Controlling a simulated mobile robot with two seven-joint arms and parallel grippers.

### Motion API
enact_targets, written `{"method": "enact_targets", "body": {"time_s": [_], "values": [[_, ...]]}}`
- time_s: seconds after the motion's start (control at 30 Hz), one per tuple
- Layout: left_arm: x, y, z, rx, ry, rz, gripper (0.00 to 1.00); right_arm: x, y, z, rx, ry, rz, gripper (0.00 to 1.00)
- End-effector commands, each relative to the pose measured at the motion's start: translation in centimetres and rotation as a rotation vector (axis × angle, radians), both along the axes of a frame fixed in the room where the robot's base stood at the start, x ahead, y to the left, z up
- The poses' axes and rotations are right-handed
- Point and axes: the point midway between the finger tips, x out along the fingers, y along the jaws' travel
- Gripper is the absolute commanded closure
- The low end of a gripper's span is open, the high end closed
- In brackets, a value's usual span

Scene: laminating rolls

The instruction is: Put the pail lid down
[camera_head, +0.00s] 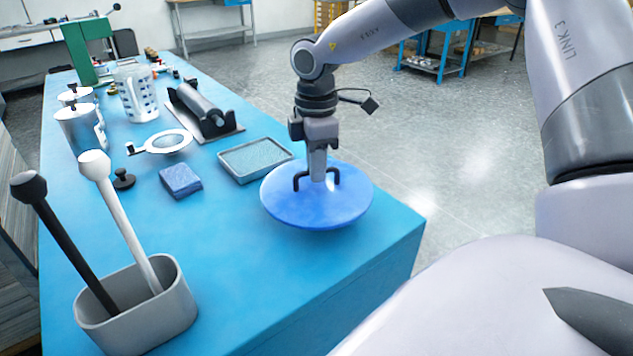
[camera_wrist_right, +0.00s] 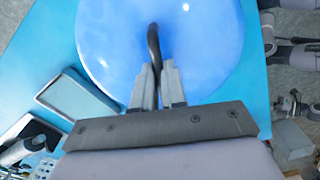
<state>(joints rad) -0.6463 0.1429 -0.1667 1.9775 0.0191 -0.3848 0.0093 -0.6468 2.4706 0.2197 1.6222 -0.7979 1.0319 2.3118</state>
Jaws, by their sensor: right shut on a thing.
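The blue round pail lid (camera_head: 317,208) with a dark handle is at the right edge of the blue table, in the head view. My right gripper (camera_head: 318,178) is above it, shut on the lid's handle. In the right wrist view the lid (camera_wrist_right: 190,50) fills the upper middle, and the fingers of the right gripper (camera_wrist_right: 158,85) close around the dark handle (camera_wrist_right: 153,45). I cannot tell whether the lid touches the table or hovers just above it. My left gripper is not in view.
The blue table (camera_head: 250,290) is clear in front of the lid. A grey tray (camera_head: 254,160) lies close behind it, with a blue sponge-like block (camera_head: 180,181) to the left. A grey bin (camera_head: 150,320) holds two long-handled tools. A roller (camera_head: 203,105) and cans stand farther back.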

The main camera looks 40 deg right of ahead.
Motion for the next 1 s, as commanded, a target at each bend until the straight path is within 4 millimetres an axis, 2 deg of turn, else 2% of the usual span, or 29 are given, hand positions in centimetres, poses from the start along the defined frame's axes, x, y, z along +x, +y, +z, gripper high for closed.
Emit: {"method": "enact_targets", "body": {"time_s": [0.27,0.67,0.7,0.77,0.8,1.0], "values": [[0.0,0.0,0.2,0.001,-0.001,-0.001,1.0,-0.1,0.0,-3.8,0.0,0.004,0.001,1.0],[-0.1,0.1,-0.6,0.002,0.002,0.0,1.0,0.0,0.0,-4.5,0.0,0.0,0.0,1.0],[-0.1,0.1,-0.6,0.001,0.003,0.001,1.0,0.0,0.0,-4.5,-0.001,0.0,0.0,0.85],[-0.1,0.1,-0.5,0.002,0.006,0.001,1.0,-0.1,0.0,-4.4,0.0,0.001,0.0,0.66],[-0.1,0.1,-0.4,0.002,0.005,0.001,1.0,-0.1,0.0,-4.4,0.0,0.001,0.0,0.63],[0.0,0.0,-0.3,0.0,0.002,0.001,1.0,0.0,0.0,-4.3,0.0,0.001,0.0,0.63]]}}
